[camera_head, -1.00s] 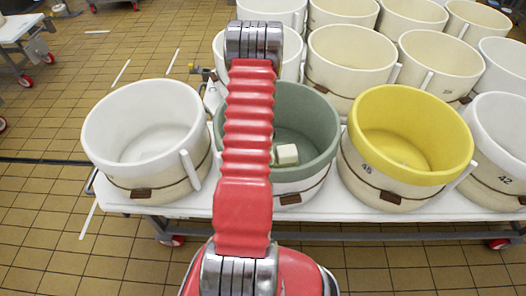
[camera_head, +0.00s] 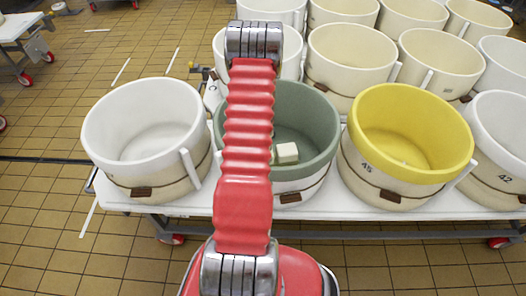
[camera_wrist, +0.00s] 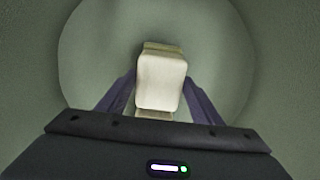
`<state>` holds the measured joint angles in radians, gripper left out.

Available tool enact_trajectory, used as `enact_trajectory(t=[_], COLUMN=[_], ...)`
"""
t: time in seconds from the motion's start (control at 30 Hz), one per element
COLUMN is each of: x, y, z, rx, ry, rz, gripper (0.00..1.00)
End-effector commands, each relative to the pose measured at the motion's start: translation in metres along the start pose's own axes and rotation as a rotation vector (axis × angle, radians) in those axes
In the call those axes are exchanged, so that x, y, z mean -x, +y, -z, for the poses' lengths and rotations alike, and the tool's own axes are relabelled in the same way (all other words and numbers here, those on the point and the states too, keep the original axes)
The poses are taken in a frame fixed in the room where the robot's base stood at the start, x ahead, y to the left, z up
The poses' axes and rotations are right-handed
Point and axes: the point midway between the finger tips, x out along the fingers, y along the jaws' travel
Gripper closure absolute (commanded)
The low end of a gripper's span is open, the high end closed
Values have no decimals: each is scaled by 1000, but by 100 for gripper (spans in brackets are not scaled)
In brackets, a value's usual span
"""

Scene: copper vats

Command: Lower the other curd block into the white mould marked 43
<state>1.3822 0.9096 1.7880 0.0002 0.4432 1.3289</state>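A cream curd block (camera_wrist: 161,80) shows in the wrist view, with the two fingers of my gripper (camera_wrist: 160,90) at its left and right sides. Whether the fingers press on it, I cannot tell. Darker tan parts show just above and below the block. Around it is a grey-green round interior. In the head view a pale curd block (camera_head: 286,152) is inside the green mould (camera_head: 312,112), just right of my arm, which hides my gripper there. A white mould (camera_head: 145,125) stands at the left, apparently empty; no number is readable on it.
A yellow-rimmed mould (camera_head: 412,140) marked 45 stands right of the green one, with a small pale bit inside. A white mould (camera_head: 500,150) marked 42 is at the far right. More moulds crowd behind. All stand on a white wheeled table (camera_head: 340,205). Tiled floor is open at the left.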

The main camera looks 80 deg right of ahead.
Motion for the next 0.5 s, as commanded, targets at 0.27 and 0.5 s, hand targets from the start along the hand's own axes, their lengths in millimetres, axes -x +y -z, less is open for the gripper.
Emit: enact_trajectory(t=[0.27,0.5], x=[0,1], y=[0,0], z=[0,0], rx=[0,0], ry=[0,0], rz=[-1,-1], gripper=[25,25])
